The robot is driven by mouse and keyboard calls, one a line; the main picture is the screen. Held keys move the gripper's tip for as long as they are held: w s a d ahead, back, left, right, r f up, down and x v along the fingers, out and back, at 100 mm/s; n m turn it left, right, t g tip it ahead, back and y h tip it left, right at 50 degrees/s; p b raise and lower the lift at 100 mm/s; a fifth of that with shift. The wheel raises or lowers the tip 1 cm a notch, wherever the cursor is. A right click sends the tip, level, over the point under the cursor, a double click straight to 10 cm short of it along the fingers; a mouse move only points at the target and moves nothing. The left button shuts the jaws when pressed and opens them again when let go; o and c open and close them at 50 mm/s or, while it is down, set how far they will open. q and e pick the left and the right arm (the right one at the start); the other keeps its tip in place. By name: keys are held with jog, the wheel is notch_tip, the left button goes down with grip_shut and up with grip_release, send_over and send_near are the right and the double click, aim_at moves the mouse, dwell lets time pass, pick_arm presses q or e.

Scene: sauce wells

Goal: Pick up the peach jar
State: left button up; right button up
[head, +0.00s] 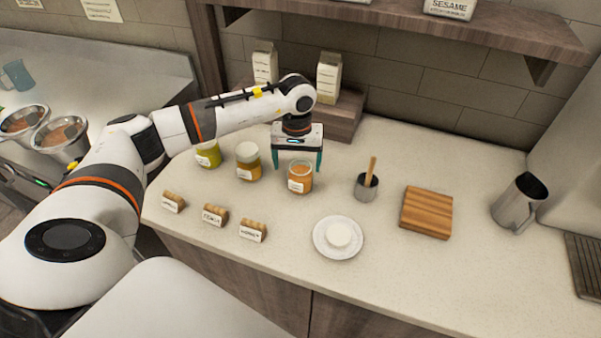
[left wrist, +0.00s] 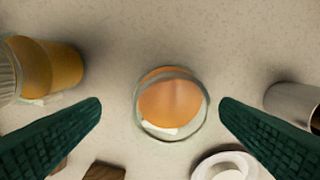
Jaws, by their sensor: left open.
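An orange-filled glass jar (head: 299,184), which I take as the peach jar by its colour, stands upright on the counter; its label is too small to read surely. It has no lid on. In the left wrist view the jar (left wrist: 171,104) shows from above, between the fingers. My left gripper (head: 298,168) points down over the jar with its fingers apart, one on each side. In the wrist view clear gaps show between jar and fingers. My right gripper is not in view.
An amber jar with a white lid (head: 248,170) and a yellow-green jar (head: 208,155) stand to the left. Small signs (head: 215,215) line the front. A white plate (head: 321,249) bears a white round item. A metal cup (head: 366,188) and wooden board (head: 427,212) are right.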

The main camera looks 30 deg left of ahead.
aim_at(300, 176)
pick_arm(q)
jog(key=f+p, duration=0.2)
jog(key=f, duration=0.1)
jog(key=d+f, duration=0.1)
jog(key=f, duration=0.1)
jog(key=shift+w+f+p, duration=0.15)
jog(key=shift+f+p, duration=0.1)
jog(key=shift+p, duration=0.15)
jog(key=shift+a+f, duration=0.1)
jog(key=shift+f, duration=0.1)
jog(key=shift+r, duration=0.1)
jog(key=c, duration=1.3)
